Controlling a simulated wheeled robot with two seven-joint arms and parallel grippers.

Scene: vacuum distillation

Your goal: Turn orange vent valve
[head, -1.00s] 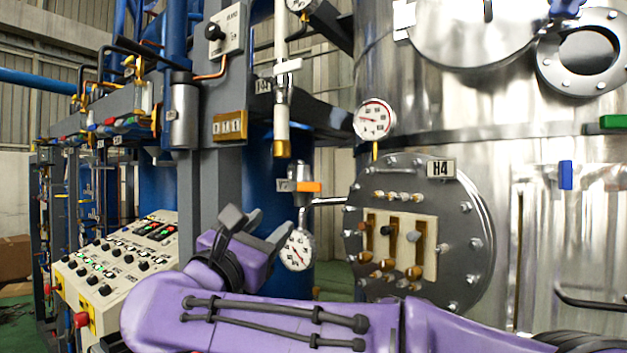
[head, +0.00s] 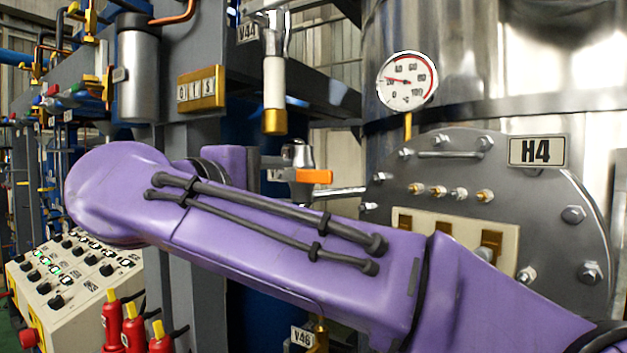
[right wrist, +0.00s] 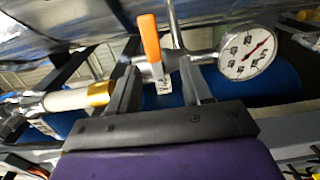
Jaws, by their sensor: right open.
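The orange vent valve handle (head: 314,176) sticks out to the right from a metal valve body left of the round H4 flange in the head view. In the right wrist view the orange handle (right wrist: 150,38) points up, its lower end near the gap between my fingertips. My right gripper (right wrist: 158,67) is open, with one dark finger on each side of the valve. I cannot tell whether either finger touches it. My left gripper is not in view.
A white tube with a brass end (head: 274,95) hangs left of the valve. A control panel (head: 75,275) and red cylinders (head: 133,328) stand lower left.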

